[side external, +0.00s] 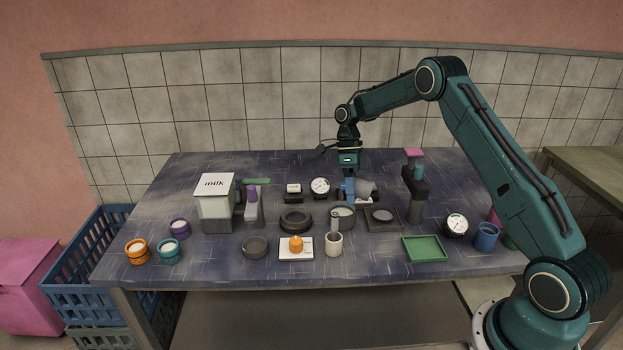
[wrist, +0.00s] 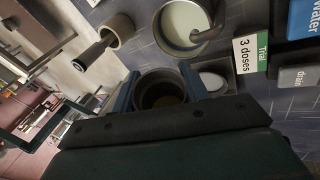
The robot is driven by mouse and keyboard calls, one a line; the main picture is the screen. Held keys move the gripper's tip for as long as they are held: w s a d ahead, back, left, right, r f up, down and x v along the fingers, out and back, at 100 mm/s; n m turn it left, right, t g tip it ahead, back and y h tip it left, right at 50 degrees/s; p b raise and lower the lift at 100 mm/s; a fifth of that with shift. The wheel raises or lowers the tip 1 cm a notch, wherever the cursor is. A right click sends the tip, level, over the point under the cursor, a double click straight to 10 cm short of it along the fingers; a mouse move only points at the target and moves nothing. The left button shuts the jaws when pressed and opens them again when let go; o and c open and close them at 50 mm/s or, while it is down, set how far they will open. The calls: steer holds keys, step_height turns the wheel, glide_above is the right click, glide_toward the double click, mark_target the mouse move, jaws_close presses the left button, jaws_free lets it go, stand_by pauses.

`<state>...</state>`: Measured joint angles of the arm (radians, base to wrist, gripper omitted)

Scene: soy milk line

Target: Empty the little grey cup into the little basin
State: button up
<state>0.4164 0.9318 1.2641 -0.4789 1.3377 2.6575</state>
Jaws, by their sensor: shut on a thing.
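My gripper (side external: 348,190) points down over the back middle of the table, shut on the little grey cup (side external: 367,188). In the wrist view the cup (wrist: 162,92) sits between the blue fingers, with a dark inside and a brownish patch at the bottom. A round grey vessel (side external: 341,222) with pale contents stands just in front of the gripper; it also shows in the wrist view (wrist: 163,40), apart from the cup. A small empty-looking grey bowl (side external: 255,247) stands front left. I cannot tell which of these two is the basin.
A dark square plate with a disc (side external: 383,226) lies right of the vessel. A cream cup (side external: 334,245) with a handle sticking out stands in front. A dark ring (side external: 296,221), a gauge (side external: 320,186) and a green tray (side external: 425,249) are nearby. The front right-centre has free room.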

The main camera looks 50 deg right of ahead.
steer(key=shift+s+r+t+y, duration=0.15)
steer(key=shift+t+y, duration=0.15)
steer(key=shift+t, duration=0.7)
steer(key=t+y, duration=0.1)
steer(key=t, duration=0.1)
steer(key=r+n+t+y, duration=0.1)
steer(key=t, duration=0.1)
steer(key=shift+r, duration=0.2)
steer(key=r+t+y, duration=0.1)
steer(key=t, duration=0.1)
steer(key=n+t+y, duration=0.1)
steer(key=t, duration=0.1)
steer(key=shift+r, duration=0.4)
steer(key=shift+w+a+r+n+t+y, duration=0.15)
steer(key=shift+r+n+t+y, duration=0.3)
steer(key=shift+t, duration=0.35)
steer(key=shift+w+d+r+n+t+y, duration=0.15)
steer(key=shift+r+n+t+y, duration=0.15)
steer(key=shift+t+y, duration=0.4)
steer(key=shift+a, duration=0.1)
steer(key=shift+r, duration=0.1)
